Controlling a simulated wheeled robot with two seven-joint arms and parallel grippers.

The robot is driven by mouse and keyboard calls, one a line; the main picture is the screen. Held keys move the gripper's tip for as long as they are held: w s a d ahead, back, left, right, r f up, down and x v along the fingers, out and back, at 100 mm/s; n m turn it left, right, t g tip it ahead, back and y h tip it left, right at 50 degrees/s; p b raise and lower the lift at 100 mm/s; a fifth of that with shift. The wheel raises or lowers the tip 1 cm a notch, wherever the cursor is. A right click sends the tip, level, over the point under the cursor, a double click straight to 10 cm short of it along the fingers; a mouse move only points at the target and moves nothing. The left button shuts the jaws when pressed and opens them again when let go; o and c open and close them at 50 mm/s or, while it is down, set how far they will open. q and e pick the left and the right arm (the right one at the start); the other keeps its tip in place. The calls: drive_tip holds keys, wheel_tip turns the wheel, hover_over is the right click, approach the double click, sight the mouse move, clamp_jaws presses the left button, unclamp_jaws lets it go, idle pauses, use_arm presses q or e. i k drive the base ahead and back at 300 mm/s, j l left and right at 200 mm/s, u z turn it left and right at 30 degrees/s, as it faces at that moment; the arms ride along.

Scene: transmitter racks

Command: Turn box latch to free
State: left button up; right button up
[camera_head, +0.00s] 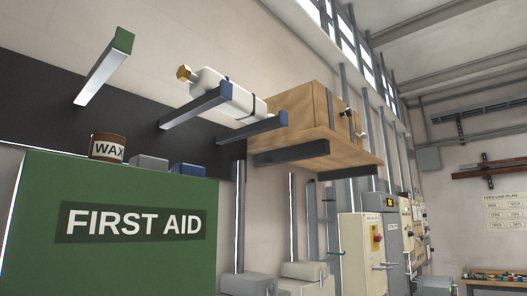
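A wooden box (300,105) sits on a wooden wall shelf (318,146) in the upper middle of the head view. Small dark fittings (347,113) show on its right-hand face, and one of them may be the latch. They are too small to tell which way the latch is turned. Neither of my grippers shows in this view.
A large green FIRST AID box (110,255) fills the lower left. A WAX tin (108,147) and small grey and blue blocks stand on it. Wall brackets (195,107) hold a white bottle (228,93). Control cabinets (362,250) stand beyond, lower right.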

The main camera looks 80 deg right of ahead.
sight(363, 136)
drive_tip(key=z, duration=3.3)
